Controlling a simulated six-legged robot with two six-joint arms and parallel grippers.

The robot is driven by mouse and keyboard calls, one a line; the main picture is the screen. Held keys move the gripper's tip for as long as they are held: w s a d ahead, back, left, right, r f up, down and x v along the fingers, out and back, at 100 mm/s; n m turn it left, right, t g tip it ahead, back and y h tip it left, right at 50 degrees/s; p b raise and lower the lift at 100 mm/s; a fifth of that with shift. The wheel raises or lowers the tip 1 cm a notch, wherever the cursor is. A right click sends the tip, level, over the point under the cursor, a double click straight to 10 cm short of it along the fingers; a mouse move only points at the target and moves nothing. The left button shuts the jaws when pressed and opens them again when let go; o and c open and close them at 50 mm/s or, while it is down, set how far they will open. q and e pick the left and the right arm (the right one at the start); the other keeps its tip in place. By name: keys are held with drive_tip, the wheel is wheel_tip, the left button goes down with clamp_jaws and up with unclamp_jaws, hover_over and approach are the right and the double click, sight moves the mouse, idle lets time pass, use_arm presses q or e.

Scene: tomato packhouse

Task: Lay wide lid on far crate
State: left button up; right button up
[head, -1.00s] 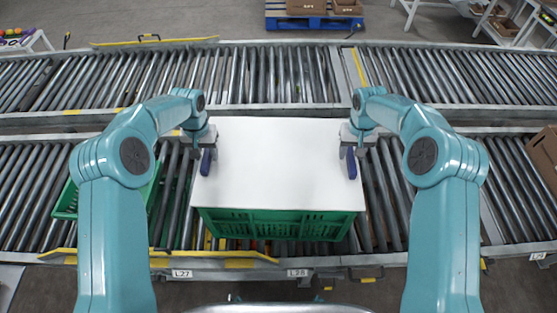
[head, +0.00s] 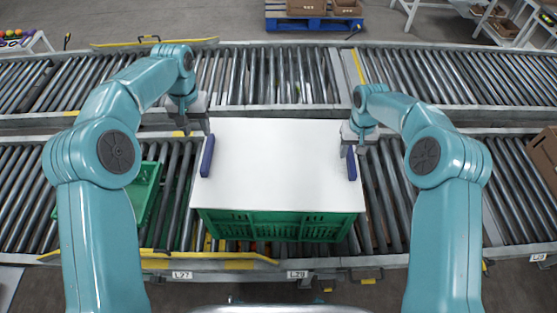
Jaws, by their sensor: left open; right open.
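The wide white lid (head: 275,165) lies flat over a green crate (head: 275,226) on the near roller conveyor, in the middle of the head view. It covers the crate's top, and only the crate's front wall shows below it. My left gripper (head: 203,150) is open at the lid's left edge, with one blue finger pad seen beside or just over that edge. My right gripper (head: 350,160) is open at the lid's right edge, its blue pad near the edge. I cannot tell whether either pad touches the lid.
Another green crate (head: 151,172) stands to the left, partly hidden behind my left arm. A second roller conveyor (head: 270,75) runs behind. A brown box (head: 543,155) sits at the far right. A yellow bar (head: 205,256) lines the front edge.

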wheel_tip(320, 180, up, 11)
drive_tip(key=shift+f, duration=0.15)
idle(0.6)
